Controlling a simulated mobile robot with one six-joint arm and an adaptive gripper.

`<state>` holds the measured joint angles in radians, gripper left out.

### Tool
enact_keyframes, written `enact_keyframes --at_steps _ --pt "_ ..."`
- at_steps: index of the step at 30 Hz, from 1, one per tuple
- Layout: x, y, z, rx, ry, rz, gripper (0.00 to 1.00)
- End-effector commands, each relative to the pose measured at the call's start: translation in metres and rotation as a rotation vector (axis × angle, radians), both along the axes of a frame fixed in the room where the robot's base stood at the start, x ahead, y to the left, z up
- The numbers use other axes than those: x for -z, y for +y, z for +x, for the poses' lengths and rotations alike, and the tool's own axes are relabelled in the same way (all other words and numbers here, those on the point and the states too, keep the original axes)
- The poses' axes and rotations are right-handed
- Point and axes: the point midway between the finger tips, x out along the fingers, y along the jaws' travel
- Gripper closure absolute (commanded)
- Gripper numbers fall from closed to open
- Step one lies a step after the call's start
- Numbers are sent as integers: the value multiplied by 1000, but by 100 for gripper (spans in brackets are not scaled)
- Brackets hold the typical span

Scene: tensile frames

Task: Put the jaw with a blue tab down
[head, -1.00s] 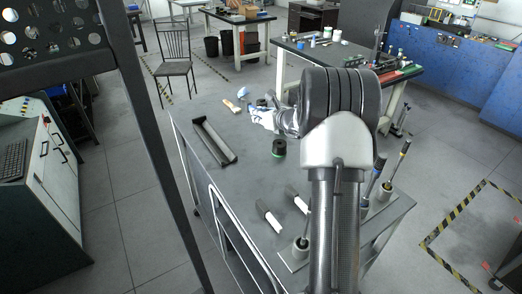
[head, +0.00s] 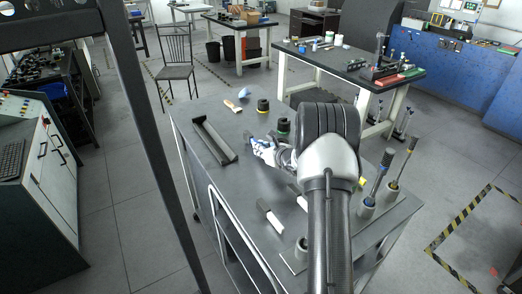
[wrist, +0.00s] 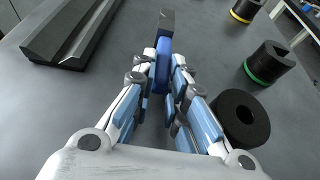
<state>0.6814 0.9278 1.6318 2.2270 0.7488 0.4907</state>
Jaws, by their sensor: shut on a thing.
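The jaw is a small dark block (wrist: 167,22) with a blue tab (wrist: 162,66). My gripper (wrist: 163,84) is shut on the blue tab, and the dark end points away from the fingers. In the head view my gripper (head: 264,150) is low over the grey bench top (head: 235,178), right of a long dark channel-shaped tray, and the dark end of the jaw (head: 248,135) shows just beyond the fingers. I cannot tell whether the jaw touches the bench top.
The long dark tray (head: 213,141) lies left. A yellow-banded black cylinder (head: 263,105) and a green-banded one (head: 283,126) stand beyond my gripper. A black ring (wrist: 241,118) is close to the right finger. Handled tools stand in holders (head: 366,208) at right. Bench is clear between tray and gripper.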

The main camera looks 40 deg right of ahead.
Motion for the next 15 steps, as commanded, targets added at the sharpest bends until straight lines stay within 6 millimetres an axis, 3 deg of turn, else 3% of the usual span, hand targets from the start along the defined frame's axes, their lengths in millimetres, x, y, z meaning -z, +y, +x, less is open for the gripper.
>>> enact_keyframes --at_steps 15 --pt "6 0 1 0 -4 -1 100"
